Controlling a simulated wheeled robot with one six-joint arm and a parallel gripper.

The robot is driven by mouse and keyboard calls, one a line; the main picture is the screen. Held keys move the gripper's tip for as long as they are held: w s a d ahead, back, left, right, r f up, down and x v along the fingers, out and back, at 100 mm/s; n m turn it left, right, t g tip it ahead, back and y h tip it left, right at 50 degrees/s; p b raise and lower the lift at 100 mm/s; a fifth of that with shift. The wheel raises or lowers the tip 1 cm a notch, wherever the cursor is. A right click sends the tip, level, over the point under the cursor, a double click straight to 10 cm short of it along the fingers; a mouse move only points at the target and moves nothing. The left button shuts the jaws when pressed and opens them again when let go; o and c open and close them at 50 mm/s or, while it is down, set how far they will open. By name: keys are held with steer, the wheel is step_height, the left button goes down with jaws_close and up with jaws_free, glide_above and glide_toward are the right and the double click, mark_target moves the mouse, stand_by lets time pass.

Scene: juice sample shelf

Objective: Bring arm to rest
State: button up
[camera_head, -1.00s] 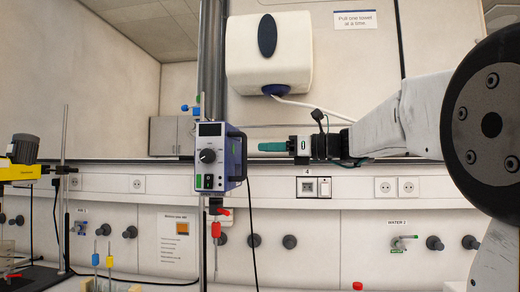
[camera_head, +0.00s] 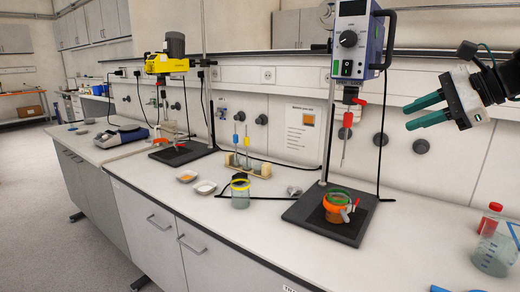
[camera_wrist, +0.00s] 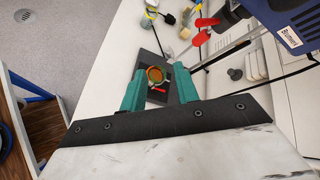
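My gripper (camera_head: 428,109) is at the upper right of the head view, raised above the bench and to the right of the blue stirrer. Its two green fingers are apart with nothing between them. In the wrist view the fingers (camera_wrist: 158,92) are also spread, and the gap frames an orange cup (camera_wrist: 155,75) that stands well below on the black stirrer base. In the head view the same orange cup (camera_head: 337,208) with a green rim stands on that base. The rest of my arm is mostly cut off at the right edge.
The blue stirrer (camera_head: 360,38) hangs on a stand just left of my gripper. A red-capped bottle (camera_head: 491,222) and a clear beaker (camera_head: 494,255) stand at the bench's right. A yellow-rimmed jar (camera_head: 240,192) and small dishes (camera_head: 205,187) sit mid-bench. The front bench strip is largely clear.

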steer(key=s+a+f+n+g+h, duration=0.3)
steer(key=s+f+n, duration=0.6)
steer(key=s, duration=0.3)
steer(key=s+a+f+n+g+h, duration=0.3)
steer(key=s+f+n+h, duration=0.2)
steer(key=s+f+n, duration=0.3)
steer(key=s+f, duration=0.3)
steer(key=s, duration=0.2)
steer(key=shift+s+f+n+g, duration=0.15)
steer(key=shift+n+g, duration=0.15)
steer(key=shift+n, duration=0.1)
